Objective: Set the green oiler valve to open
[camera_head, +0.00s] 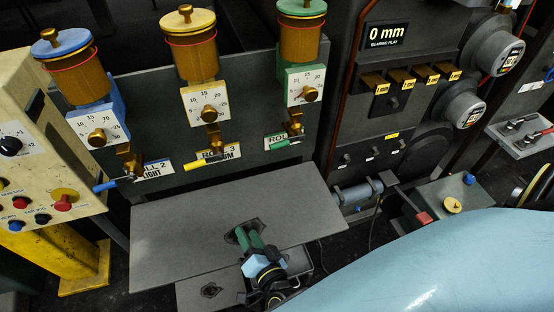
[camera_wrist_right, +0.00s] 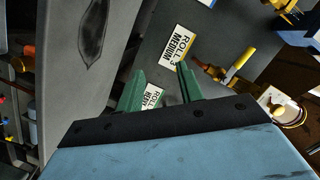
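The green oiler (camera_head: 302,42) stands at the top right of the row of three oilers in the head view. Its brass valve (camera_head: 294,126) is below the dial, with a green lever (camera_head: 284,143) pointing down and left across the label. My right gripper (camera_head: 248,234) is below and in front of it, over the grey plate, apart from the lever. In the right wrist view its green fingers (camera_wrist_right: 161,85) are spread with nothing between them. A partly hidden ROLL label (camera_wrist_right: 153,97) shows behind them. I cannot make out the green lever there. My left gripper is not in view.
The yellow oiler (camera_head: 198,60) and blue oiler (camera_head: 80,78) stand to the left, with a yellow lever (camera_head: 204,161) and blue lever (camera_head: 105,186) below. The yellow lever also shows in the wrist view (camera_wrist_right: 239,64). A broad grey plate (camera_head: 175,240) lies below the valves.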

